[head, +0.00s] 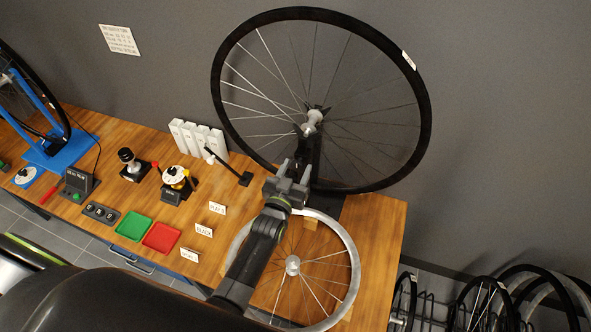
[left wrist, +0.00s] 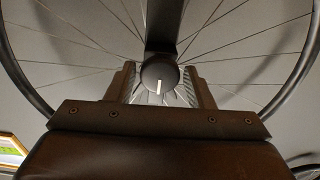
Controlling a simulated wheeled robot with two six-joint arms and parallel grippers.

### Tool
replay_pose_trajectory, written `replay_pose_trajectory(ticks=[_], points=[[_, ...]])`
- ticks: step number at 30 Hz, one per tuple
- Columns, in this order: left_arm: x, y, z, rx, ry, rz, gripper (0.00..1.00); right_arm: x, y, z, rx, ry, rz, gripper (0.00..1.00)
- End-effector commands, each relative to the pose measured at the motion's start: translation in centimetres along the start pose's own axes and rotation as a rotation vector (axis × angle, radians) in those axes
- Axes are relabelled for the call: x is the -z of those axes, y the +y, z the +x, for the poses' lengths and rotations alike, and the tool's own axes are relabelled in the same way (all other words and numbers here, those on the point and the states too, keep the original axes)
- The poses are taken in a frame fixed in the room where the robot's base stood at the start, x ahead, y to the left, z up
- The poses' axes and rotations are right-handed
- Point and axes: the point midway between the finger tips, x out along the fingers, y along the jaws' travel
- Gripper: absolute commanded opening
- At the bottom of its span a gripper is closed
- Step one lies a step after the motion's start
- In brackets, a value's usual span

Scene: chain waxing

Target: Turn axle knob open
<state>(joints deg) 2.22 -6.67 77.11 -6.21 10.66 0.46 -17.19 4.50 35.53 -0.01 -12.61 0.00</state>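The axle knob (left wrist: 160,72) is a dark round disc with a white pointer line. In the left wrist view it sits at the lower end of a dark upright, and its pointer line points down in the picture. My left gripper (head: 291,168) is in front of the dark stand that carries the large spoked wheel (head: 424,110). Its two fingers (left wrist: 160,76) stand apart, one on each side of the knob, with what looks like a narrow gap to it. In the head view the knob is hidden by my gripper. My right gripper is not in view.
A bare silver rim (head: 352,255) lies on the wooden bench (head: 385,228) under my left arm. To the left are a green tray (head: 133,226), a red tray (head: 161,238), white boxes (head: 200,137) and small devices. More wheels (head: 478,303) stand in a rack at right.

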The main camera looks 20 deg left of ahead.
Motion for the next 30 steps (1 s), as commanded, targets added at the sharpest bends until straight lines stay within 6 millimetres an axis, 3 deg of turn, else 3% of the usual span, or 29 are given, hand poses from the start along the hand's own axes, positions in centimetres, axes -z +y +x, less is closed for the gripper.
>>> replay_pose_trajectory(ticks=[3,11,16,20,30], points=[[0.0,0.0,0.0,0.0,0.0,0.001,0.59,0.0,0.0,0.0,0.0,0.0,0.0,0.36],[0.0,0.0,-0.1,0.0,0.0,0.002,0.59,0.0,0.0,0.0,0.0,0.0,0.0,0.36],[0.0,0.0,-1.3,0.001,-0.001,0.003,0.59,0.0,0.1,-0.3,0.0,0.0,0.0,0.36],[0.1,0.0,-3.3,0.002,-0.002,0.003,0.59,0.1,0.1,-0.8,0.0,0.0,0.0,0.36],[0.0,0.0,-10.7,0.002,-0.004,0.001,0.59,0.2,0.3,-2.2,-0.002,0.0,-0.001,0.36]])
